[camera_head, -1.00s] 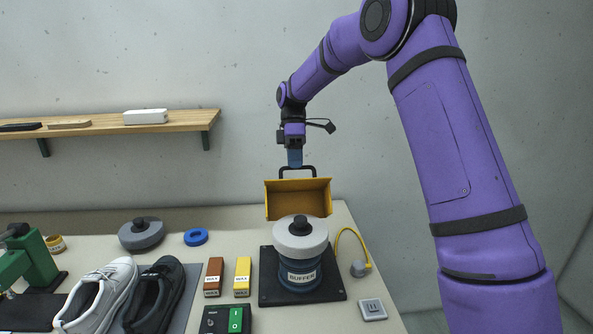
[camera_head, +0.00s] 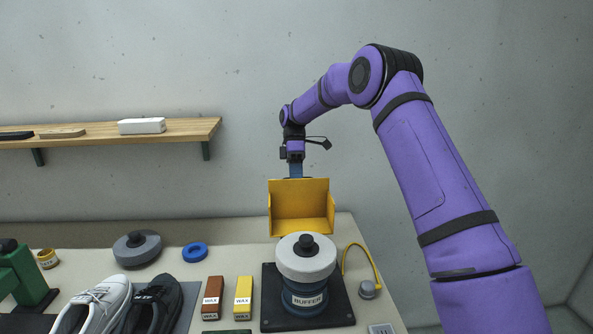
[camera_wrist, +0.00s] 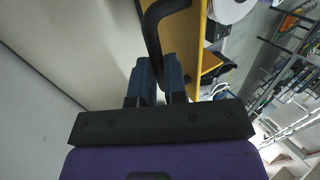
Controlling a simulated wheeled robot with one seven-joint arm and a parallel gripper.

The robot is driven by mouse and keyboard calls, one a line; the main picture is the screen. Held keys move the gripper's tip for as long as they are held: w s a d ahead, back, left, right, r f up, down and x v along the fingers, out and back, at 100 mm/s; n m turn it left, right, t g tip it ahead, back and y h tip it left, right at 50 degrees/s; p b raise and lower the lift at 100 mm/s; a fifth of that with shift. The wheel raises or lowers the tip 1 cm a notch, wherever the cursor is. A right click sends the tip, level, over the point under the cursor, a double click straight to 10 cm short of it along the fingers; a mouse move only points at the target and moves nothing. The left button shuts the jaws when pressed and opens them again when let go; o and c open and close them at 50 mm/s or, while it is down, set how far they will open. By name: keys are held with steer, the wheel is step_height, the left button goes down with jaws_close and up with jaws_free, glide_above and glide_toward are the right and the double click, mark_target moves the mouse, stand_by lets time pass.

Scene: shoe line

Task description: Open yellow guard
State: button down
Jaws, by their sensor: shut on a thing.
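The yellow guard (camera_head: 301,203) is swung up behind the buffer, with its hollow inside facing the head camera. The buffer (camera_head: 304,286) stands on a black base plate, its grey-white wheel and black knob uncovered. My gripper (camera_head: 296,172) is above and behind the guard's top edge. In the wrist view my gripper (camera_wrist: 160,78) is shut on the guard's black handle (camera_wrist: 152,30), with the yellow guard edge (camera_wrist: 186,50) beside it. In the head view the handle is mostly hidden behind the guard.
White and black shoes (camera_head: 98,305) stand at the left front. A brown wax block (camera_head: 212,298) and a yellow wax block (camera_head: 243,298) are left of the buffer. A grey disc (camera_head: 138,248) and a blue ring (camera_head: 195,252) lie behind. A shelf (camera_head: 110,133) hangs on the wall.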

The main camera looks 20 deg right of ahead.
steer(key=shift+w+d+f+g, duration=0.15)
steer(key=shift+w+f+g, duration=0.25)
steer(key=shift+w+f, duration=0.1)
steer(key=c, duration=1.2)
jaws_free()
steer(key=shift+o, duration=0.2)
steer(key=v, duration=0.7)
steer(key=shift+w+r, duration=0.2)
steer(key=shift+r, duration=0.05)
steer(key=shift+d, duration=0.15)
